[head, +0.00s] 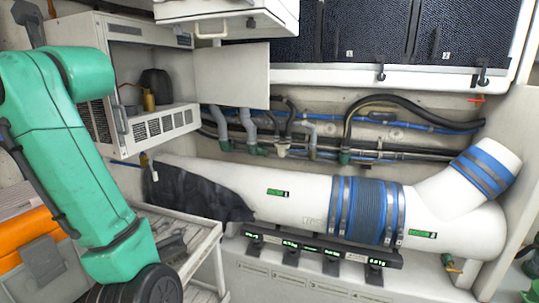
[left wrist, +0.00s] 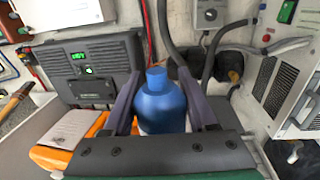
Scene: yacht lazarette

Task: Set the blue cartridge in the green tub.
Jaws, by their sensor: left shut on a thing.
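The blue cartridge (left wrist: 160,103) stands between the two dark fingers of my left gripper (left wrist: 161,74) in the left wrist view. The gripper is shut on it. The cartridge has a rounded shoulder and a short neck; its lower part is hidden behind the gripper body. In the head view my green left arm comes in from the left, and its gripper and the cartridge are out of the picture. A green thing (head: 531,265) is cut off at the right edge of the head view; I cannot tell whether it is the green tub. My right gripper is not in view.
A large white pipe (head: 300,205) with a blue banded sleeve crosses the middle. An open white cabinet (head: 160,118) hangs upper left. A dark panel box (left wrist: 92,68) stands behind the cartridge.

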